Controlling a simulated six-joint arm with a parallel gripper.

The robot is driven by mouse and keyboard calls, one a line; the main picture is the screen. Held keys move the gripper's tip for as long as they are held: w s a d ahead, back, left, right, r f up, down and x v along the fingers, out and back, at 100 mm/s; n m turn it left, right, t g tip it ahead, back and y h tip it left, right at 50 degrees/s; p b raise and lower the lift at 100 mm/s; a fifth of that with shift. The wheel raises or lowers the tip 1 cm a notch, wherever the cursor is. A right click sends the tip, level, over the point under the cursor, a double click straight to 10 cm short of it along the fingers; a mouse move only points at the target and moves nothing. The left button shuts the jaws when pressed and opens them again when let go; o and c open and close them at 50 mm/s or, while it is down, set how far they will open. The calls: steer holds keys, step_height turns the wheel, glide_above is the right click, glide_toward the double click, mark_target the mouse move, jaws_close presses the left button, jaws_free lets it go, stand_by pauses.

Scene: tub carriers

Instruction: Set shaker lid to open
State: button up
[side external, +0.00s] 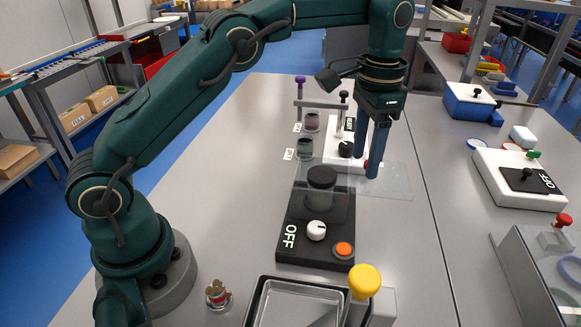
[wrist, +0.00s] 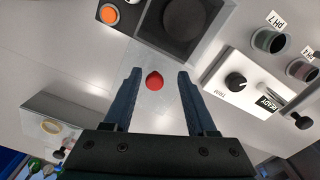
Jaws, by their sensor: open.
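The shaker has a black base marked OFF (side external: 290,248), with a white dial (side external: 316,231) and an orange button (side external: 343,249). A dark round part (side external: 322,178) stands on it among clear panels. A clear lid panel (side external: 398,182) extends to the right of the base; its exact tilt is hard to tell. A red knob (wrist: 154,80) shows over the clear sheet in the wrist view. My gripper (side external: 367,180) points down at the panel. In the wrist view, its open fingers (wrist: 158,74) stand either side of the red knob, with gaps on both sides.
A white device with a black dial (wrist: 235,81) stands behind the shaker, beside jars (side external: 305,147). A metal tray (side external: 298,290) and a yellow knob (side external: 365,280) are in front. A white box marked OFF (side external: 500,190) stands right. Table left of the shaker is clear.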

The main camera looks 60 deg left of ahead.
steer(key=shift+s+a, duration=3.15)
steer(key=shift+s, duration=0.15)
steer(key=s+r+t, duration=0.2)
steer(key=s+r, duration=0.2)
steer(key=r, duration=0.6)
steer(key=s+d+f+n+t, duration=0.2)
steer(key=s+f, duration=0.3)
steer(key=s, duration=0.5)
steer(key=shift+s+f+n+t, duration=0.25)
steer(key=shift+s+n+t, duration=0.1)
steer(key=shift+n+t, duration=0.45)
steer(key=shift+w+f+n, duration=0.1)
steer(key=shift+f+n, duration=0.35)
steer(key=shift+n, duration=0.05)
